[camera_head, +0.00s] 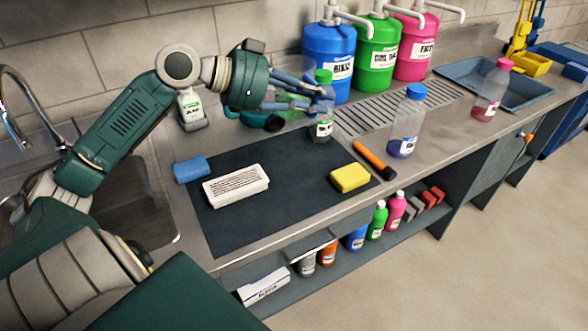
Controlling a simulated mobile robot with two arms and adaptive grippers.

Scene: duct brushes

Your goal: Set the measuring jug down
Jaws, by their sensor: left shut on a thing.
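My left gripper (325,98) is shut around a clear bottle (321,130) with a green cap and a white label. The green cap shows above the fingers and the lower body shows below them. The bottle is upright at the back edge of the dark mat (235,228); I cannot tell whether its base touches the counter. I see nothing that I can clearly make out as a measuring jug. My right gripper is not in view.
Blue (328,60), green (377,55) and pink (414,48) drums stand behind. A blue-capped bottle (408,122) and orange marker (374,160) are to the right.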

